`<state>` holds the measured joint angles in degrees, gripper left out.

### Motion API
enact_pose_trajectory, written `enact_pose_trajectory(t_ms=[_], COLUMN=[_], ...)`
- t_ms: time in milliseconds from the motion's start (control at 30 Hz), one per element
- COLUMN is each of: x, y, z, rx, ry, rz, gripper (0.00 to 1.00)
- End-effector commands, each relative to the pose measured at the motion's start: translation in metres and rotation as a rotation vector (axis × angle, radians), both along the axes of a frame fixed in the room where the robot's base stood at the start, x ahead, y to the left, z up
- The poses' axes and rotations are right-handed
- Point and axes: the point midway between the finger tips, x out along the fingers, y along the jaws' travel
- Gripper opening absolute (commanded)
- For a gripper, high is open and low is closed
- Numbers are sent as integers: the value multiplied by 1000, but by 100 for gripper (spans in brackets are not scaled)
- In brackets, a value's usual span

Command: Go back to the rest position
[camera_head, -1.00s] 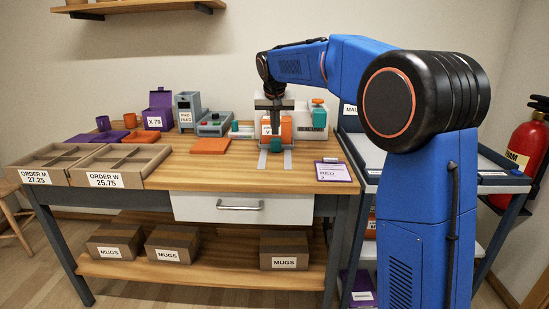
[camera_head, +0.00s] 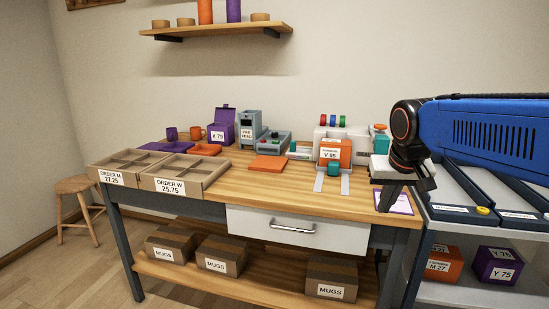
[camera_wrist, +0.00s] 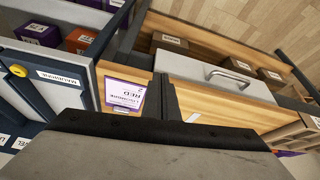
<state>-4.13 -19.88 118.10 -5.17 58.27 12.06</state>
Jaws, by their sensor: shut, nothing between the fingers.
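My gripper (camera_head: 388,200) hangs at the right end of the wooden workbench (camera_head: 230,200), fingers pointing down, beside the purple-edged card (camera_head: 403,203). Its fingers are together and hold nothing. In the wrist view the dark fingers (camera_wrist: 166,98) stand close together next to the same card (camera_wrist: 126,92). The mug press (camera_head: 330,130) stands at the back of the bench, left of my gripper and apart from it. An orange block labelled Y 95 (camera_head: 336,149) and a teal piece (camera_head: 333,169) are at its front. My arm partly covers the area right of the press.
Order trays (camera_head: 180,183) stand at the bench's left. An orange pad (camera_head: 268,163), a grey pad feeder (camera_head: 250,128) and a purple box (camera_head: 221,131) are on the bench. A rack with trays (camera_head: 452,205) stands close on the right. The bench front before the press is mostly clear.

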Motion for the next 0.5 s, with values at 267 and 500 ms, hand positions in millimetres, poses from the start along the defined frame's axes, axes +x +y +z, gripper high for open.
enact_pose_trajectory(t_ms=[267,500], x=[-98,-171], y=[-9,-12], z=[-46,-97], rx=[2,3], ry=[1,4], rz=[45,83], gripper=[0,0])
